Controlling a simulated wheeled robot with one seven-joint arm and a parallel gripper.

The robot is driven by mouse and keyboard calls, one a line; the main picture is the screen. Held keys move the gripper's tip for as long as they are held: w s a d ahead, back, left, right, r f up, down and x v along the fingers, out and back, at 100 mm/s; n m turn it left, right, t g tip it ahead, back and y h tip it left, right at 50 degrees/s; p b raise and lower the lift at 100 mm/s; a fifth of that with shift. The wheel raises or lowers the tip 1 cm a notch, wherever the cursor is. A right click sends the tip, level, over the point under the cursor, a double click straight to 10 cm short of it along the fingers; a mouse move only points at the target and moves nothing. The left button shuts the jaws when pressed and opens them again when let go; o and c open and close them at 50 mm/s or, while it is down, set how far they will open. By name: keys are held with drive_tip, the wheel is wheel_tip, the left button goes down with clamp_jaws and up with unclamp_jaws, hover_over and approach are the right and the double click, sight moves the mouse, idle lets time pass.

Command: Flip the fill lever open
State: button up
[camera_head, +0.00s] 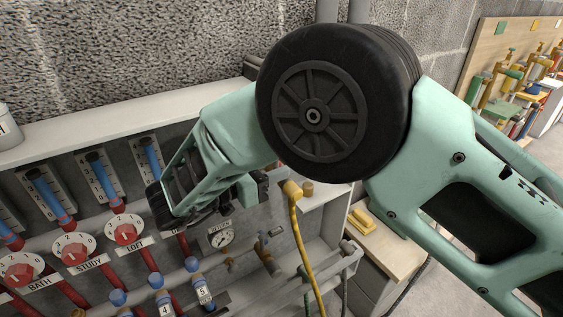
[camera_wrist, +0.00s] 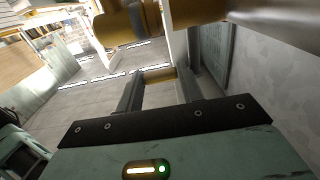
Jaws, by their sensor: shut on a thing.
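My gripper (camera_wrist: 157,88) is shut on a short brass-yellow piece (camera_wrist: 160,75), which looks like the fill lever's handle; it sits between the two dark fingertips in the wrist view. A larger brass fitting (camera_wrist: 125,22) is close beyond it, at the top of that view. In the head view my gripper (camera_head: 268,183) is beside the brass fitting (camera_head: 292,188) at the top of the yellow hose (camera_head: 303,245). My own arm hides much of the fitting there, and I cannot make out the lever's angle.
To the left are red dials (camera_head: 126,229), blue flow tubes (camera_head: 150,156) and blue-capped valves (camera_head: 199,281). A grey pipe rail (camera_head: 340,265) and a bench with a yellow block (camera_head: 361,220) are at right.

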drive_tip(key=shift+r, duration=0.1)
idle(0.3)
drive_tip(key=o, duration=1)
